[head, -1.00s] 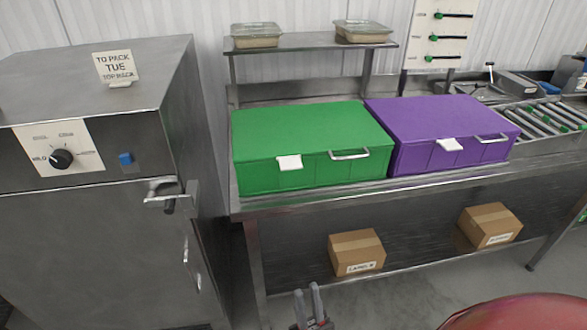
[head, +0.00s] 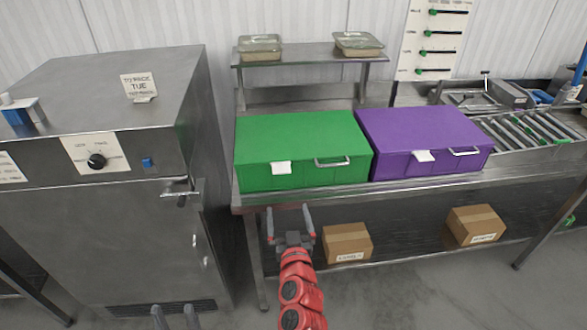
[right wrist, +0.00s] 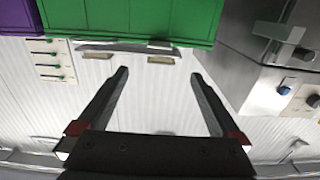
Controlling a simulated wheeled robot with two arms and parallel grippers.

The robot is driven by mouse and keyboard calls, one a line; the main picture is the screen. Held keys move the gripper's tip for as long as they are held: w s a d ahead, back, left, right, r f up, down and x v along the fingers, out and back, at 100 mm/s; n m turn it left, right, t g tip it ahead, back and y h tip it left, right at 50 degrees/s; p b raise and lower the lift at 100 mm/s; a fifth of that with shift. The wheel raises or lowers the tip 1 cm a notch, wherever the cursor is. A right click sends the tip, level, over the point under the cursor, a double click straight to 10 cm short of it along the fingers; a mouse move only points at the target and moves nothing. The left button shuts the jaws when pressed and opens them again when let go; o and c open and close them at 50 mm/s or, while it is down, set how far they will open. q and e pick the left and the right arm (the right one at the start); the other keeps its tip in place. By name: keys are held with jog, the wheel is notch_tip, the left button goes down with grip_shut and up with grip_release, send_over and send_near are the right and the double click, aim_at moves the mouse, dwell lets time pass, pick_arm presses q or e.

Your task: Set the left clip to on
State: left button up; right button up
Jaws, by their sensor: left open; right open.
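No part in view is plainly marked as the left clip. A green box (head: 300,130) has a white tab (head: 281,168) on its front, left of a metal handle (head: 332,162). The purple box (head: 420,130) beside it has a similar white tab (head: 424,156). My right gripper (head: 288,207) is open and empty, in front of and below the green box. The right wrist view shows its open fingers (right wrist: 158,75), with the green box (right wrist: 140,18) beyond them, upside down. My left gripper (head: 173,308) is open and low at the bottom edge, in front of the steel cabinet.
The steel cabinet (head: 110,240) has a dial (head: 97,161) and a blue button (head: 147,162). A slider panel (head: 433,38) hangs on the back wall. Two cartons (head: 347,243) sit on the shelf under the bench. A roller conveyor (head: 530,132) is at right.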

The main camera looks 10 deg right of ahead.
aim_at(282, 170)
jog(key=w+p, duration=0.4)
jog(key=w, duration=1.2)
jog(key=shift+w+a+r, duration=0.1)
jog(key=shift+w+a, duration=0.05)
jog(key=shift+w+d+p, duration=0.2)
jog(key=shift+w+p, duration=0.1)
jog(key=shift+w, duration=0.2)
jog(key=shift+c, duration=0.2)
jog(key=c, duration=1.3)
jog(key=f+t+b, duration=0.1)
jog(key=t+b, duration=0.1)
jog(key=b, duration=0.7)
jog(key=t+b, duration=0.2)
jog(key=b, duration=0.7)
jog(key=f+t+b, duration=0.1)
jog(key=t+b, duration=0.1)
jog(key=b, duration=0.7)
jog(key=shift+w+a+f+t+b, duration=0.1)
jog(key=shift+w+f+t+b, duration=0.2)
jog(key=shift+f+b, duration=0.05)
jog(key=shift+c, duration=0.2)
jog(key=shift+r+b, duration=0.1)
jog(key=shift+b, duration=0.5)
